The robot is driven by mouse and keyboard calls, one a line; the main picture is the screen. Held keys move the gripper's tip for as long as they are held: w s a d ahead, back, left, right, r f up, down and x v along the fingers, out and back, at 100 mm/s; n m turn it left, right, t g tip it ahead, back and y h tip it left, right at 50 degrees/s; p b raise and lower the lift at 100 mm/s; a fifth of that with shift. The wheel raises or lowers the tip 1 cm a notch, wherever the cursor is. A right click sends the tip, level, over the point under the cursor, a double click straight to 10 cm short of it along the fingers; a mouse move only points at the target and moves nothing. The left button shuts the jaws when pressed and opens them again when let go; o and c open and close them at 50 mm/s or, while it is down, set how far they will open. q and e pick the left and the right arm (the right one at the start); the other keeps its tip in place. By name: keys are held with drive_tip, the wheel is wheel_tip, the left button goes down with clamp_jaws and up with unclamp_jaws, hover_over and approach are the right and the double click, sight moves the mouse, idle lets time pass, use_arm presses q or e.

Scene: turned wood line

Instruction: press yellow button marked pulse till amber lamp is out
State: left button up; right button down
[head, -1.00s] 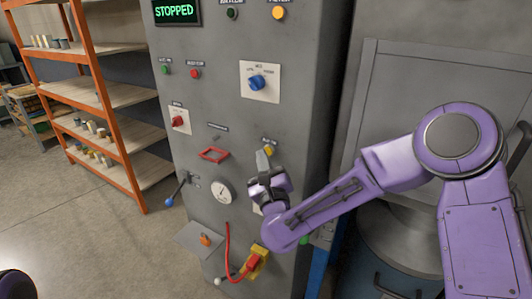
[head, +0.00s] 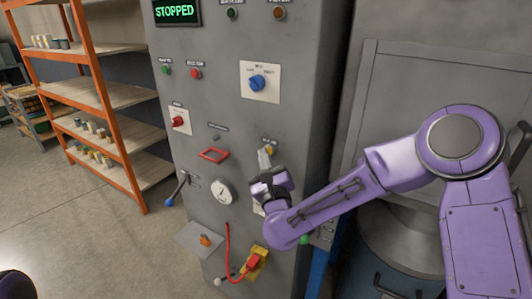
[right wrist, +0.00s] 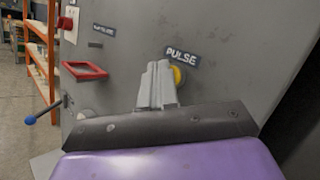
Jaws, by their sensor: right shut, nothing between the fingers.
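The yellow button (head: 269,150) sits on the grey machine front under a small label. In the right wrist view the button (right wrist: 178,76) shows just right of my fingertips, under a label reading PULSE, partly hidden by the fingers. My right gripper (head: 264,157) is shut and empty, its tips at the button; I cannot tell whether they touch it. In the right wrist view the closed fingers (right wrist: 158,75) point at the panel. The amber lamp (head: 279,13) at the panel's top right is dark. My left gripper is not in view.
The panel (head: 225,120) also bears a STOPPED display (head: 176,11), a blue knob (head: 258,83), a red-framed slot (head: 213,155), a gauge (head: 222,191) and a blue-tipped lever (head: 177,188). An orange shelf rack (head: 110,115) stands left. A drum (head: 405,240) stands right.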

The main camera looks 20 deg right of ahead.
drive_tip(key=shift+s, duration=0.1)
drive_tip(key=shift+s+a+b, duration=0.4)
drive_tip(key=shift+a, duration=0.2)
drive_tip(key=shift+f, duration=0.1)
drive_tip(key=s+a+b, duration=0.1)
drive_tip(key=a, duration=0.1)
drive_tip(key=s+a+b, duration=0.1)
drive_tip(key=s+a, duration=0.1)
idle(0.7)
